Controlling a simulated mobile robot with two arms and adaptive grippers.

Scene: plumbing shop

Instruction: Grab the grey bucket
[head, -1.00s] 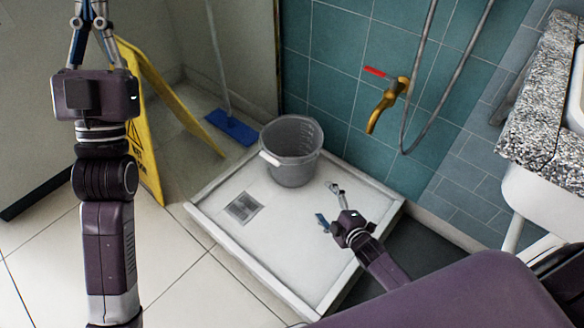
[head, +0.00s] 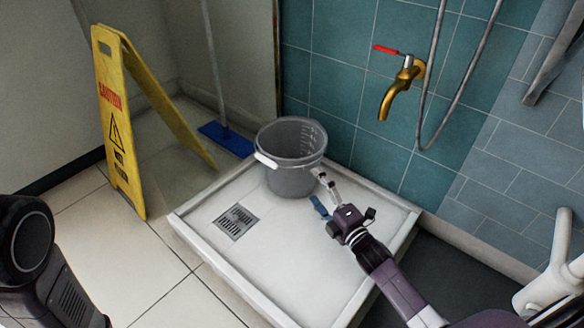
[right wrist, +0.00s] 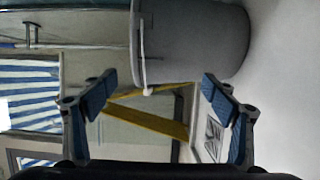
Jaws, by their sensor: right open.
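The grey bucket (head: 290,160) stands upright in the back part of the white shower tray (head: 285,262), with a white handle grip on its left rim. My right gripper (head: 320,192) is open and empty, just in front of and to the right of the bucket's lower side. In the right wrist view the bucket (right wrist: 205,40) lies beyond the two open blue-padded fingers (right wrist: 155,100), its rim and white handle facing left there. I see a gap between fingers and bucket in that view. Only a dark link of my left arm shows at the lower left; its gripper is out of view.
A yellow caution sign (head: 122,130) stands left of the tray. A blue mop (head: 226,138) rests behind it. A brass tap (head: 398,92) with a red lever and a grey hose (head: 428,120) are on the teal tiled wall. The tray's front area around the drain (head: 236,222) is clear.

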